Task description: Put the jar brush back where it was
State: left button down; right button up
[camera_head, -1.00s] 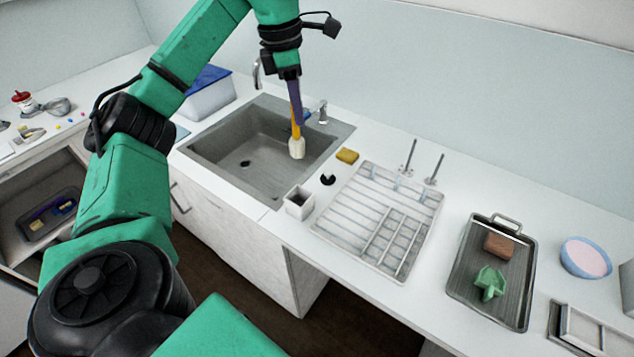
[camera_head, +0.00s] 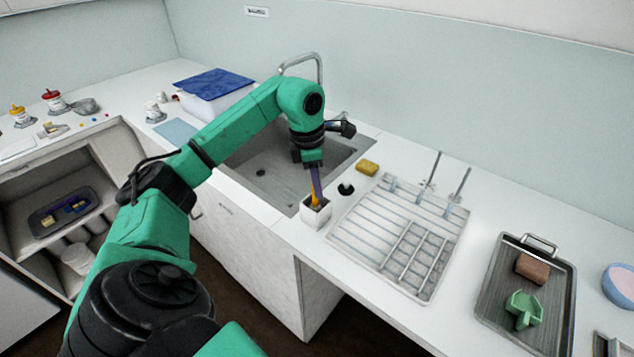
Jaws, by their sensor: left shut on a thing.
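My left gripper (camera_head: 315,171) is shut on the jar brush (camera_head: 315,199), over the front right corner of the sink. The brush has an orange and purple handle and stands nearly upright. Its lower end is inside a small white square holder (camera_head: 314,217) on the counter, so its pale head is hidden by the holder's walls. I cannot tell whether the head touches the bottom. My right gripper is not in view.
The sink (camera_head: 285,190) lies behind my left arm, with a tall tap (camera_head: 322,68). Right of the holder are a small black item (camera_head: 345,189), a yellow sponge (camera_head: 367,168) and a white dish rack (camera_head: 350,245). A dark tray (camera_head: 492,303) with a brown block and a green piece is further right.

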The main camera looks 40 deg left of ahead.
pick_arm(q)
jog(key=shift+w+f, duration=0.1)
jog(key=c, duration=0.7)
grip_release()
jog(key=shift+r, duration=0.2)
jog(key=r, duration=0.4)
jog(key=r+b, duration=0.1)
jog(key=r, duration=0.1)
jog(key=shift+s+a+r, duration=0.3)
notch_tip(320, 180, up, 5)
jog(key=p, duration=0.2)
send_over(311, 205)
jog(key=shift+r, duration=0.1)
